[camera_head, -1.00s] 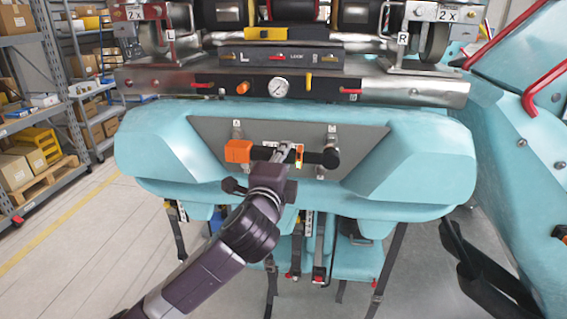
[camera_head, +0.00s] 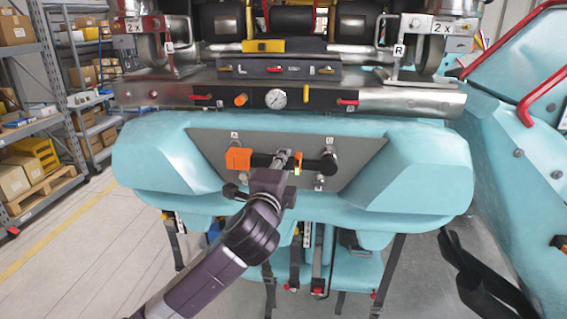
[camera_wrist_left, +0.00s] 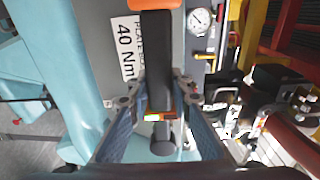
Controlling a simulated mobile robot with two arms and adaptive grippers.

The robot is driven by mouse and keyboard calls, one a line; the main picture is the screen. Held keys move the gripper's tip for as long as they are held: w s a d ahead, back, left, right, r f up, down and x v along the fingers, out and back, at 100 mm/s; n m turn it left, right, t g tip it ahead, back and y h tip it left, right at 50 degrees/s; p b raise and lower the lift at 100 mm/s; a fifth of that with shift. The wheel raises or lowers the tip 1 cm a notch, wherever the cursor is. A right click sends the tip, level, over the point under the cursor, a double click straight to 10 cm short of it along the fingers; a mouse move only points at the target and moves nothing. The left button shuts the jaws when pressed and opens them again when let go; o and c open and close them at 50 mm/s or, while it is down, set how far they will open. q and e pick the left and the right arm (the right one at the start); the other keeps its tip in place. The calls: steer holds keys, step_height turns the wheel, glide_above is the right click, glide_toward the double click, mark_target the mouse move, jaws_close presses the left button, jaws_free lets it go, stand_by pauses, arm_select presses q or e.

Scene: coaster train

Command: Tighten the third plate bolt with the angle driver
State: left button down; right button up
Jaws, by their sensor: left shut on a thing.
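The angle driver (camera_head: 262,160) has an orange end (camera_head: 238,159), a black body and a round black head (camera_head: 329,161) at the right. My left gripper (camera_head: 283,160) is shut around its body and holds it roughly level before the grey plate (camera_head: 355,160). The head lies between the plate's upper-right and lower-right tags, over the right-hand bolts; exact seating on a bolt is hidden. In the left wrist view the driver's black body (camera_wrist_left: 157,60) runs between both fingers (camera_wrist_left: 160,108), with a lit green-yellow strip beside them. My right gripper is not seen.
A "40 Nm" label (camera_wrist_left: 127,45) is on the plate. A pressure gauge (camera_head: 276,98) and red levers sit on the panel above. The teal body (camera_head: 420,180) bulges out on both sides of the plate. Straps hang below. Shelving (camera_head: 75,90) stands left, with clear floor.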

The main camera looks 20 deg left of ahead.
arm_select(q)
steer(key=shift+w+a+r, duration=0.1)
steer(key=shift+w+r, duration=0.2)
steer(key=shift+w+a, duration=0.1)
steer(key=shift+w, duration=0.5)
steer(key=shift+p, duration=0.5)
steer(key=shift+x, duration=0.9)
stand_by(1.8)
steer(key=shift+a+p, duration=0.15)
steer(key=shift+p, duration=0.2)
stand_by(1.0)
